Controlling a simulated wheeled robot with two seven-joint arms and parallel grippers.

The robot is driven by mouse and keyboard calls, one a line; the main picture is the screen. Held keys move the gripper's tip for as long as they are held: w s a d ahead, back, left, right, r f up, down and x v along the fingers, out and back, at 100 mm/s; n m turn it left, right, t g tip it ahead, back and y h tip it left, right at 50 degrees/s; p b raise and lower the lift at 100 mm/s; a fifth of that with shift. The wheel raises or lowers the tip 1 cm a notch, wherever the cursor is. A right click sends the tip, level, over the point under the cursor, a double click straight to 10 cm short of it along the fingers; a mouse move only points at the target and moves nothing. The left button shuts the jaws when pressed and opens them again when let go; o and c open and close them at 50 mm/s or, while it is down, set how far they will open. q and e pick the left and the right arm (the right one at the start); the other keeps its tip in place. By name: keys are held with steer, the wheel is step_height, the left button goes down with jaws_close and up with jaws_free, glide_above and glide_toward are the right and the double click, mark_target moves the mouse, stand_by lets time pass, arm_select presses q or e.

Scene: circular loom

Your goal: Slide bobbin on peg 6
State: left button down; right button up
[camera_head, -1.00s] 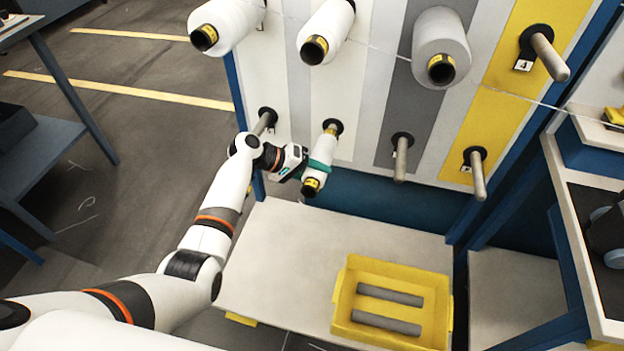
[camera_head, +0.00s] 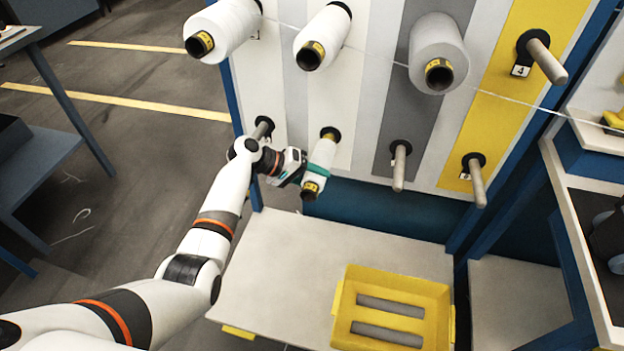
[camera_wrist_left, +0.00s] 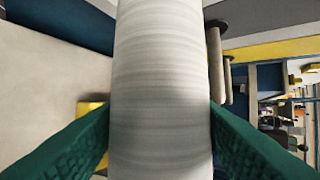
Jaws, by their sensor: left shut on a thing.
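The white bobbin (camera_head: 321,160) has yellow-banded ends and is in line with the second peg from the left in the lower row, its back end close to that peg's black base disc (camera_head: 331,133). The peg itself is hidden by the bobbin, so how far the bobbin sits on it cannot be told for certain. My left gripper (camera_head: 318,170) is shut on the bobbin from the left, its green fingers around the body. In the left wrist view the bobbin (camera_wrist_left: 160,60) fills the middle, between the green fingers (camera_wrist_left: 160,125). My right gripper is not in view.
Three white bobbins (camera_head: 226,26) hang on upper pegs. The upper peg marked 4 (camera_head: 545,60) and lower pegs (camera_head: 399,168) (camera_head: 477,180) are bare, as is the lower left peg (camera_head: 262,128). A yellow tray (camera_head: 340,300) with two grey rods stands on the pale table (camera_head: 270,270) below.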

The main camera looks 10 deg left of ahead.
arm_select(q)
steer(key=c, duration=0.5)
jaws_free()
steer(key=v, duration=1.2)
steer(key=shift+p, duration=0.3)
